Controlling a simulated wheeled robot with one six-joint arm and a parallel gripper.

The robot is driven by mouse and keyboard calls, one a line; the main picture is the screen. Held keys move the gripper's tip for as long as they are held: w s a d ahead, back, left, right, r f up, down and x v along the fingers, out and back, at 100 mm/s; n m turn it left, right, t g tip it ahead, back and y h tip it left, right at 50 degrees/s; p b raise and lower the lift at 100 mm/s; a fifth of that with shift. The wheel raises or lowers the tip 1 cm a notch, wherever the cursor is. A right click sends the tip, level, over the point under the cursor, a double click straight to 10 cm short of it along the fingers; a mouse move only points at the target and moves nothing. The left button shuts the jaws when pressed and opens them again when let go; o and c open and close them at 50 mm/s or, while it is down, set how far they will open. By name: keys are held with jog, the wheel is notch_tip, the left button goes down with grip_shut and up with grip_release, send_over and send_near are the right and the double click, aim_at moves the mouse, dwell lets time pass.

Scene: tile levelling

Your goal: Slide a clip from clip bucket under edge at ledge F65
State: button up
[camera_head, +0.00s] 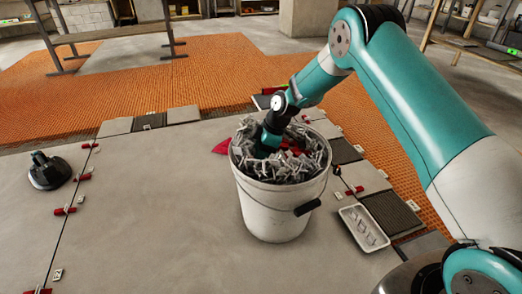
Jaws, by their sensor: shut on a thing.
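The clip bucket (272,205) is a white pail with a dark handle grip, standing on the grey tiles right of the middle. It is heaped with grey clips (305,168), with some red pieces (293,150) among them. My gripper (265,152) reaches down into the heap at the bucket's top. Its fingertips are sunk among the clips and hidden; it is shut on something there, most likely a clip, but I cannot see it. Red and white clips sit along the tile seam (72,205) at left. I cannot tell which edge is ledge F65.
A black suction lifter (48,171) stands on the tiles at left. A pale tray (364,228) lies right of the bucket, near dark ribbed pieces (391,212) along the tile edge. Orange matting (220,65) lies beyond. The tile floor (160,215) left of the bucket is mostly clear.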

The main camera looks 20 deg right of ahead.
jog(key=shift+f, duration=0.15)
jog(key=o, duration=0.7)
jog(key=shift+f, duration=0.1)
jog(key=a+p+v, duration=0.1)
jog(key=p+v, duration=0.8)
jog(key=v, duration=0.8)
jog(key=s+a+r+m, duration=0.1)
jog(key=s+a+r, duration=0.2)
jog(key=s+r, duration=0.35)
jog(key=s+a+r+m, duration=0.2)
jog(key=s+r, duration=0.2)
jog(key=s, duration=0.6)
jog(key=s+a+r+m+g, duration=0.1)
jog(key=s+a+r+m, duration=0.3)
jog(key=s, duration=0.6)
jog(key=s+a+r+m, duration=0.1)
jog(key=s+r, duration=0.4)
jog(key=s, duration=0.5)
notch_tip(320, 180, up, 39)
jog(key=p, duration=3.9)
jog(key=shift+w, duration=0.1)
